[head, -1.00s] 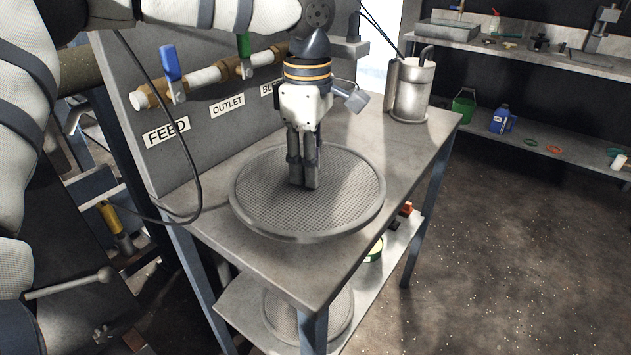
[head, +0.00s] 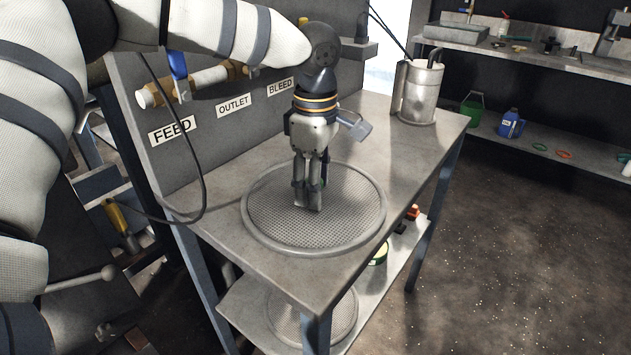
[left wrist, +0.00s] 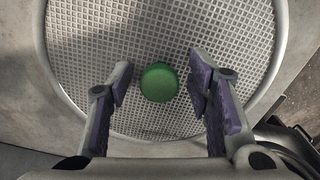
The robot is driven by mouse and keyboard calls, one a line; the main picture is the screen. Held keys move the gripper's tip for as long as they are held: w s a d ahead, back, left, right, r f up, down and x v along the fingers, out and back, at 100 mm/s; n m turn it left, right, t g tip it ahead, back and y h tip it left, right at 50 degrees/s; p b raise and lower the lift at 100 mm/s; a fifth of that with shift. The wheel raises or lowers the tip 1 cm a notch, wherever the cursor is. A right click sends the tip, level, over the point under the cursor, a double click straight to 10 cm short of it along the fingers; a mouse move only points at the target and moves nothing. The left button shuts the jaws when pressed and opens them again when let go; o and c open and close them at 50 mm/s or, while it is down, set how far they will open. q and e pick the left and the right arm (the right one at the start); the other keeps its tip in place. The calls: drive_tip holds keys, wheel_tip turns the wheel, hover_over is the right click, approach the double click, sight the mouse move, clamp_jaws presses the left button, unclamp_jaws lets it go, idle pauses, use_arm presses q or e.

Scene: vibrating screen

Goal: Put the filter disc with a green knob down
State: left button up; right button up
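The filter disc (head: 270,225) is a round grey mesh plate with a raised rim. It appears to lie flat on the metal bench top (head: 225,245), and it also fills much of the left wrist view (left wrist: 215,35). Its green knob (left wrist: 159,82) stands near the middle of the mesh; in the head view it is mostly hidden behind my fingers. My left gripper (head: 309,208) points down over the disc. In the left wrist view its fingers (left wrist: 160,85) are open on either side of the knob, with a gap on both sides. My right gripper is not in view.
A panel with FEED, OUTLET and BLEED labels and valves (head: 177,75) stands behind the bench. A metal canister (head: 418,92) stands at the bench's far end. Another mesh disc (head: 335,320) lies on the lower shelf. The bench between disc and canister is clear.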

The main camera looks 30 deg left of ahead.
use_arm(q)
wheel_tip(320, 180, up, 12)
idle(0.4)
